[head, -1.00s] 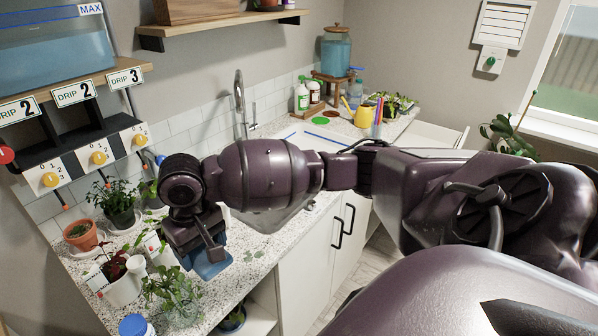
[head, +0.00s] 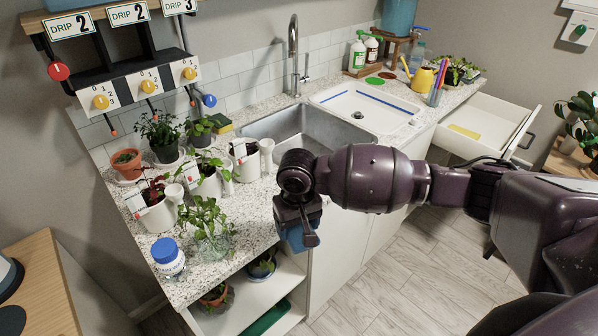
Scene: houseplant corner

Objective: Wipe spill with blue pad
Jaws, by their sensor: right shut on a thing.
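My right gripper (head: 298,230) comes in from the right and points down at the front edge of the speckled counter (head: 243,240). It is shut on the blue pad (head: 293,239), of which only a part shows below and beside the fingers. I cannot tell whether the pad touches the counter or hangs just in front of its edge. I cannot make out a spill; the gripper and wrist cover part of the counter left of the sink. My left gripper is not in view.
Potted plants, including a glass-potted vine (head: 212,238), crowd the counter's left part, with a blue-lidded jar (head: 168,257) at its front corner. The sink (head: 300,130) lies behind my wrist. An open drawer (head: 480,128) juts out at right. Open shelves (head: 250,295) lie below.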

